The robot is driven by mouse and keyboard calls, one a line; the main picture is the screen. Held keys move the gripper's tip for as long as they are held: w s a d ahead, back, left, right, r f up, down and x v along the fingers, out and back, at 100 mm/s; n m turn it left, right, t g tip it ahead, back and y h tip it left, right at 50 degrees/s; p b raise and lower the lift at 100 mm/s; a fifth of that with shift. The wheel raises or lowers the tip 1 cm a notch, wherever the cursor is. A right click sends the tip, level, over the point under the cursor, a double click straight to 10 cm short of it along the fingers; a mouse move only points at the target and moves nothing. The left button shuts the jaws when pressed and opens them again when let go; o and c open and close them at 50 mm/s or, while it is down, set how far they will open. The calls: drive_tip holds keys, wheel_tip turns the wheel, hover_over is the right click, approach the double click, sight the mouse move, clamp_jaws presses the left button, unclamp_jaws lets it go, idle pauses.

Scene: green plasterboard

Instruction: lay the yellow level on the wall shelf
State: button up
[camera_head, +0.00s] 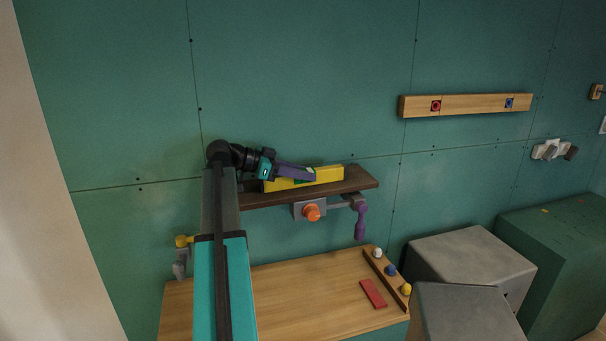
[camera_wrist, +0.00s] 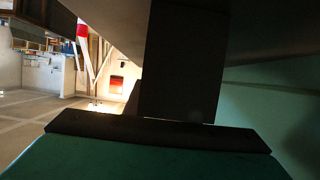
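The yellow level (camera_head: 330,174) lies lengthwise along the dark wooden wall shelf (camera_head: 362,182) in the head view. It looks to be on the shelf or just above it; I cannot tell if it touches. My gripper (camera_head: 306,175) reaches in from the left, its purple finger overlapping the level's middle and upper edge. A small green patch shows on the level below the finger. The far finger is hidden, so I cannot tell whether the gripper grips the level.
Below the shelf are a grey block with an orange knob (camera_head: 312,212) and a purple handle (camera_head: 360,222). A wooden bench top (camera_head: 290,300) holds a red block (camera_head: 373,293) and a strip with coloured knobs. Grey boxes (camera_head: 470,257) stand at right.

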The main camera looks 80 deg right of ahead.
drive_tip(key=o, duration=0.5)
drive_tip(key=shift+c, duration=0.2)
drive_tip(key=shift+w, duration=0.1)
drive_tip(key=b+v, duration=0.3)
drive_tip(key=v, duration=1)
drive_tip(key=shift+w+a+r, duration=0.15)
drive_tip(key=shift+w+r, duration=0.05)
drive_tip(key=shift+w, duration=0.05)
idle(0.5)
